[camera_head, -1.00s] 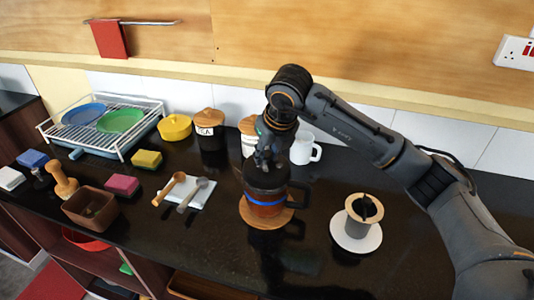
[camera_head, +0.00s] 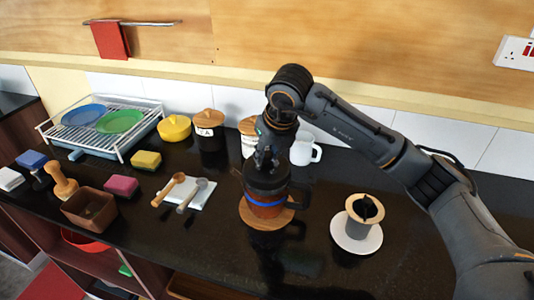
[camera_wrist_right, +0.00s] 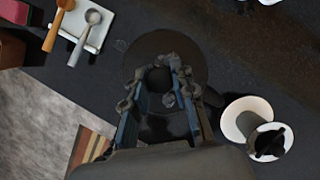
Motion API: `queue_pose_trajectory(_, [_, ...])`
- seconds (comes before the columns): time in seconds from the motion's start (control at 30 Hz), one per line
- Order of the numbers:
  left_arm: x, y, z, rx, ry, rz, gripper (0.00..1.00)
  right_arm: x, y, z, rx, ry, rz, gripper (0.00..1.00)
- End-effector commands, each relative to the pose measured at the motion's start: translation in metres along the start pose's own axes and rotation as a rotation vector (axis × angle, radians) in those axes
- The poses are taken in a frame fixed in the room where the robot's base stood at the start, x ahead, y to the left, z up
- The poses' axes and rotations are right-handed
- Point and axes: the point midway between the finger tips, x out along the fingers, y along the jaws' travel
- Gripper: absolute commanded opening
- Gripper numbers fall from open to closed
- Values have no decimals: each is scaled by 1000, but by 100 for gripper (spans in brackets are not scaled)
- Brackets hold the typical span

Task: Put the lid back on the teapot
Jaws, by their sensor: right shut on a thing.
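The brown glass teapot (camera_head: 262,205) with a blue band and a dark handle stands upright on a round wooden trivet (camera_head: 257,222) in the head view. The dark round lid (camera_head: 268,180) is at the teapot's top; it also shows as a dark disc in the wrist view (camera_wrist_right: 140,62). My right gripper (camera_head: 267,163) comes down from above and is shut on the lid's knob, which shows between the fingers in the wrist view (camera_wrist_right: 161,78). Whether the lid rests fully on the rim cannot be told. My left gripper is not in view.
A coffee dripper (camera_head: 360,215) on a white saucer stands right of the teapot. A white mug (camera_head: 306,150) and canisters (camera_head: 209,133) stand behind. Spoons lie on a white rest (camera_head: 187,193) to the left. The dark counter in front of the teapot is clear.

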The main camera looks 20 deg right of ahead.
Motion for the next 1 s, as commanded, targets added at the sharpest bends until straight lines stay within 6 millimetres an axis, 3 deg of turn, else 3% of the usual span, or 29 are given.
queue_pose_trajectory(1.0, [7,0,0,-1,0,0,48,2,0,-1,0,-1,0,0])
